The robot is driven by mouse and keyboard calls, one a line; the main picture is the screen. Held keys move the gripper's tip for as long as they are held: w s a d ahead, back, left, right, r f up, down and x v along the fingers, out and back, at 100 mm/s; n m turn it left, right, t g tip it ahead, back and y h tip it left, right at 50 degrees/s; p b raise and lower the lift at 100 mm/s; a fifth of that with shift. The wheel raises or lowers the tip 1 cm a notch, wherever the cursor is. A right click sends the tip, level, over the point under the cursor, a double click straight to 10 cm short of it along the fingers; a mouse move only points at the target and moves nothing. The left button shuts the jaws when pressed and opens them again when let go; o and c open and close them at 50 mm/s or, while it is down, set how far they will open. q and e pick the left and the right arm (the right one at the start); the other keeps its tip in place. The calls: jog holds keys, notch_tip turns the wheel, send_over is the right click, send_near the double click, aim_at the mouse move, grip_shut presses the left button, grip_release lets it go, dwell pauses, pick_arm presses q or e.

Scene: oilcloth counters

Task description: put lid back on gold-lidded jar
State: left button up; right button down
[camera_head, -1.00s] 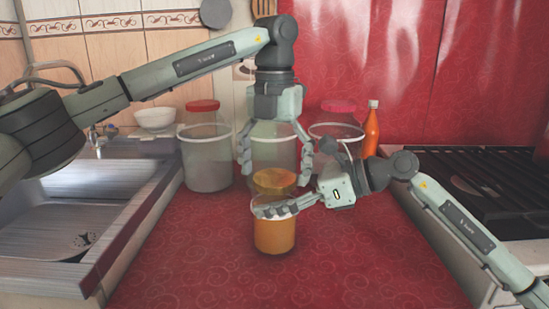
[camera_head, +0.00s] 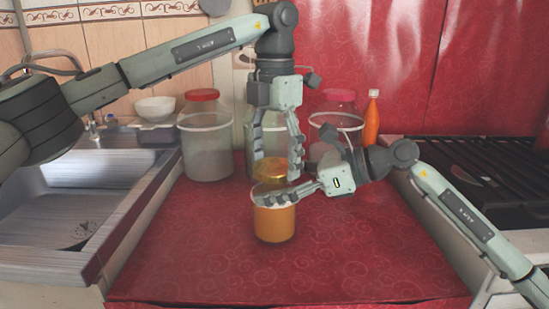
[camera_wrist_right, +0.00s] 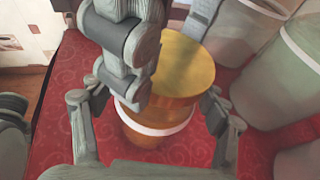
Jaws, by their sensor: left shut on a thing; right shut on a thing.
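The gold-lidded jar (camera_head: 275,226) stands upright on the red counter, with orange contents and a pale ring around its upper part. My left gripper (camera_head: 277,165) points down from above, shut on the lid. My right gripper (camera_head: 274,196) comes from the right and is shut around the jar near the ring. In the right wrist view the lid (camera_wrist_right: 187,62) shows above the jar (camera_wrist_right: 145,136), partly hidden by my left gripper's fingers.
A red-lidded glass jar (camera_head: 207,155) and a pink-lidded one (camera_head: 340,96) stand behind, with another jar partly hidden between them. An orange bottle (camera_head: 371,122) is at back right. The sink (camera_head: 55,205) is left, the stove (camera_head: 480,170) right. The front red counter (camera_head: 200,265) is clear.

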pick_arm(q)
jog(key=o, duration=1.3)
jog(key=shift+r, duration=2.25)
jog(key=shift+c, duration=0.5)
jog(key=shift+s+d+r+n, duration=0.1)
jog(key=shift+d+r+n, duration=0.05)
jog(key=shift+r+n, duration=0.55)
notch_tip(320, 180, up, 2)
jog(key=n, duration=0.3)
